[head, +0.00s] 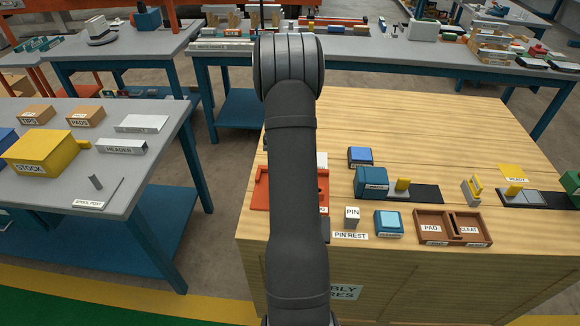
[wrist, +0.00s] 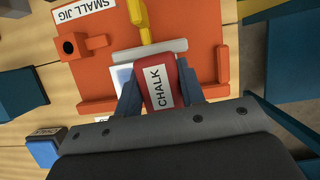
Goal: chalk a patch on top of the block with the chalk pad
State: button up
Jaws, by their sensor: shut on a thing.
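The chalk pad (wrist: 160,84), red with a white CHALK label, is in the wrist view. My gripper (wrist: 160,92) is shut on it, with one dark finger on each side. The pad is over the orange small jig (wrist: 205,65). A pale white-blue piece (wrist: 122,76), perhaps the block, shows beside the pad, partly hidden by it and a finger. I cannot tell whether the pad touches it. A grey bar (wrist: 150,50) with a yellow handle (wrist: 138,12) lies just beyond. In the head view my arm hides the gripper, the pad and most of the jig (head: 260,192).
An orange post with a hole (wrist: 72,46) stands on the jig. The wooden table (head: 430,120) is clear behind.

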jog(key=shift+a, duration=0.8)
jog(key=shift+d+r, duration=0.15)
jog(key=shift+r, duration=4.05)
